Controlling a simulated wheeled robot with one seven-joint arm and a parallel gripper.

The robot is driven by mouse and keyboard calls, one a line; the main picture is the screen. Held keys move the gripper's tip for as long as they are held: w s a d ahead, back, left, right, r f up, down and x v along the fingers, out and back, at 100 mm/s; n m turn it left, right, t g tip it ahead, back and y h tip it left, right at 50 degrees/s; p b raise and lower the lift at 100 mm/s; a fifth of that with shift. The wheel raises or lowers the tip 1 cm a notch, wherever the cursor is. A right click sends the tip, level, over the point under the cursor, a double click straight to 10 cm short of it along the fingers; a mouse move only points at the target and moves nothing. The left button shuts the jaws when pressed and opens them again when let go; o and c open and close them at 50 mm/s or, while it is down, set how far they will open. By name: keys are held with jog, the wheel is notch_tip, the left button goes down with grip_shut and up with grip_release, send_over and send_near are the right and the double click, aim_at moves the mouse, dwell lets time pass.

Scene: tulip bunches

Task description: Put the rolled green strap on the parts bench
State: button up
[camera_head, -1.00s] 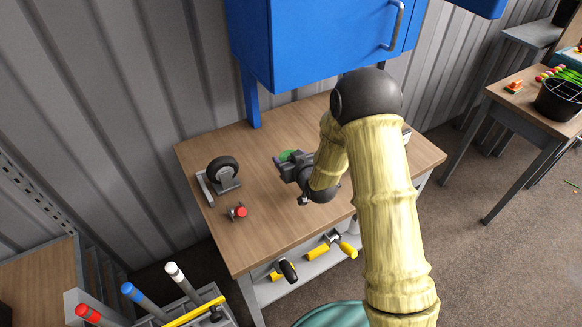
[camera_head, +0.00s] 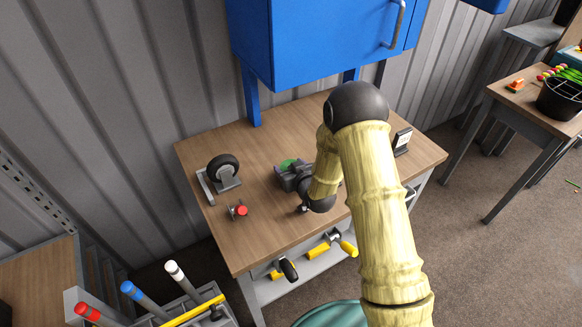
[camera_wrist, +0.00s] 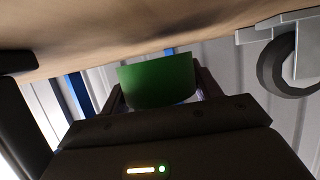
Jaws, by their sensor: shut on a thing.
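The rolled green strap (camera_wrist: 158,82) is between the fingers of my gripper (camera_wrist: 158,92) in the wrist view. In the head view only a small green part of the strap (camera_head: 288,163) shows beyond my gripper (camera_head: 287,168), which is shut on it. The wooden bench top (camera_head: 250,150) lies under my gripper and the strap. The strap is close to the bench surface; I cannot tell whether it touches it.
A caster wheel on a grey bracket (camera_head: 223,170) stands on the bench to the left, with a small red-knobbed part (camera_head: 240,211) in front of it. A small dark-framed stand (camera_head: 402,140) is at the right. A blue cabinet (camera_head: 320,40) hangs above the back.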

jog(key=shift+s+d+f, duration=0.1)
jog(key=shift+s+f, duration=0.05)
jog(key=shift+f, duration=0.2)
jog(key=o, duration=1.1)
jog(key=shift+s+f+b, duration=0.1)
jog(key=shift+f+b, duration=0.05)
jog(key=shift+b, duration=0.15)
jog(key=shift+c, duration=0.2)
jog(key=shift+r+p, duration=0.5)
jog(key=shift+p, duration=0.2)
jog(key=r+b+v, duration=0.1)
jog(key=v, duration=1)
jog(key=shift+s+d, duration=0.1)
jog(key=shift+s, duration=0.05)
